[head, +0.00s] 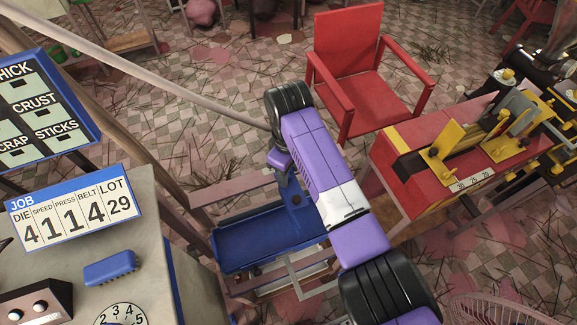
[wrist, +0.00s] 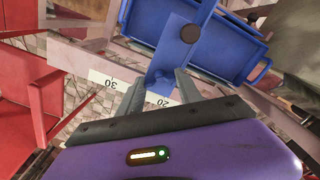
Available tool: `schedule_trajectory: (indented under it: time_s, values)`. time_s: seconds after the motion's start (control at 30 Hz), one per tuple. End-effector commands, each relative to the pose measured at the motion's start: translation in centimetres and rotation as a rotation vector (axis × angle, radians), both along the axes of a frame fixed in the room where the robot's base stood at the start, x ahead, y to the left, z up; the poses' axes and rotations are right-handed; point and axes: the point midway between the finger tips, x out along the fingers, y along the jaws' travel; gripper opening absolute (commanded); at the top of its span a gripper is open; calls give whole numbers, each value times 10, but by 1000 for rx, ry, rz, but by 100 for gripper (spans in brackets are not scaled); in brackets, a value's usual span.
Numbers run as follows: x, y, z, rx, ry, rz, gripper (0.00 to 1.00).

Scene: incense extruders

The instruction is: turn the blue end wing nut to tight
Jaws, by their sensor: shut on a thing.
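The blue end wing nut (wrist: 160,82) shows in the wrist view between my two grey fingers, at the near end of a blue bracket. My gripper (wrist: 161,88) is shut on it, with one finger on each side. Part of the nut is hidden between the fingers, and I cannot tell its turn angle. In the head view the blue tray (head: 252,246) with its bracket (head: 293,192) is partly behind my purple arm. My gripper (head: 284,176) points down there, its fingertips unclear. The tray also shows in the wrist view (wrist: 225,55).
A white scale (wrist: 100,80) marked 30 and 20 runs along the rail by my fingers. A red bench (head: 420,180) with yellow fittings stands right, and a red chair (head: 360,75) behind. A grey console (head: 165,245) with a job sign (head: 72,211) stands at left.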

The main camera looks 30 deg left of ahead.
Motion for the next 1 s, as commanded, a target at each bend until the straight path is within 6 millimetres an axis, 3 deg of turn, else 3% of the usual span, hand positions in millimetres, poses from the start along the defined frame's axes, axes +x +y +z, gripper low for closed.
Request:
schedule_trajectory:
  time_s: [0.5, 1.0]
  values:
    - [0, 0, 3, -1, 0, -433, 1]
    - [1, 0, 2, -1, 0, -595, 1]
